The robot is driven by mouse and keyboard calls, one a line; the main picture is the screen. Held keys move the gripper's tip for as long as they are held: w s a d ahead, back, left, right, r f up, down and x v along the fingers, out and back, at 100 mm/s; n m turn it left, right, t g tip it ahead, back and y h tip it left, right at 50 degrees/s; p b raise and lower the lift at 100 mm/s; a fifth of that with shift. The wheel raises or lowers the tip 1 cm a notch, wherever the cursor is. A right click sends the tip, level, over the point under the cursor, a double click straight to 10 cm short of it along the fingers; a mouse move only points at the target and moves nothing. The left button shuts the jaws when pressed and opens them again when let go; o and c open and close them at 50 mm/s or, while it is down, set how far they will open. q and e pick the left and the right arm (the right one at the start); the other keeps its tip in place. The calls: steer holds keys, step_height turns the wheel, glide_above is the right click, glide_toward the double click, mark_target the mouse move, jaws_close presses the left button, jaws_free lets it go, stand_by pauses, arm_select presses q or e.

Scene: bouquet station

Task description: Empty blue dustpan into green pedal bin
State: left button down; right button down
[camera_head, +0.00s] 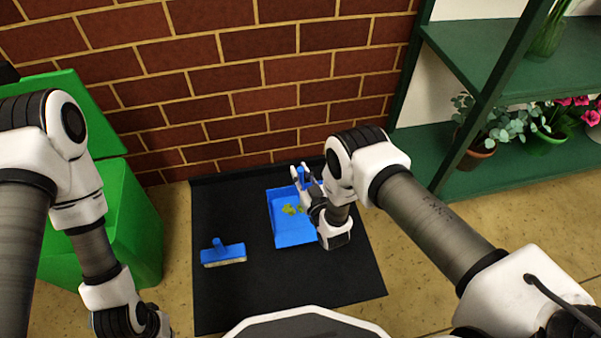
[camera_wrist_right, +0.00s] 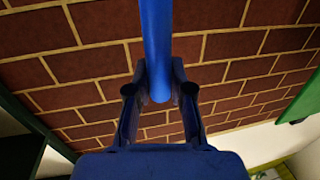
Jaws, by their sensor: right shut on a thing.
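The blue dustpan (camera_head: 291,232) is over the black mat, with green leafy scraps (camera_head: 291,209) in it. I cannot tell whether it touches the mat. My right gripper (camera_head: 304,180) is shut on its blue handle, which shows between the two fingers (camera_wrist_right: 160,92) in the right wrist view (camera_wrist_right: 157,40). My right arm hides the dustpan's right part. The green pedal bin (camera_head: 138,232) stands at the left with its lid (camera_head: 98,122) raised; my left arm hides part of it. My left gripper (camera_head: 130,322) is at the bottom edge, its fingers not clear.
A blue brush head (camera_head: 223,254) lies on the black mat (camera_head: 270,300), left of the dustpan. A brick wall (camera_head: 230,80) closes the back. A green shelf (camera_head: 430,158) with potted plants (camera_head: 482,147) stands at the right. The mat's front is clear.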

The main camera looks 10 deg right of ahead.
mark_target(301, 167)
steer(key=shift+r+p, duration=2.2)
steer(key=shift+r, duration=0.55)
steer(key=shift+f, duration=0.1)
